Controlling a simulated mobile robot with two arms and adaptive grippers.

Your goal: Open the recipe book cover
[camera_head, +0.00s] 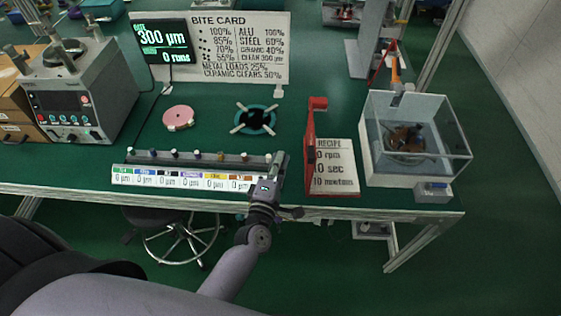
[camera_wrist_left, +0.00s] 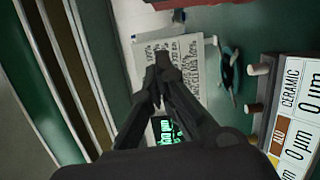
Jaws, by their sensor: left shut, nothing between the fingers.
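The recipe book lies at the front right of the green bench. Its red cover (camera_head: 311,140) stands up on edge along the left side of the white recipe page (camera_head: 335,165). The page is exposed and reads 0 rpm, 0 sec and 10 newtons. My left gripper (camera_head: 281,160) is just left of the cover, beside the right end of the label strip, with a visible gap to the cover. In the left wrist view its fingers (camera_wrist_left: 163,68) are together with nothing between them. I cannot make out the book in that view. My right gripper is not in view.
A label strip with several pegs (camera_head: 195,158) runs along the front edge. A clear-walled box (camera_head: 415,135) stands right of the book. A pink disc (camera_head: 178,117) and a teal ring (camera_head: 255,119) lie behind the strip. The bite card (camera_head: 240,50) stands at the back.

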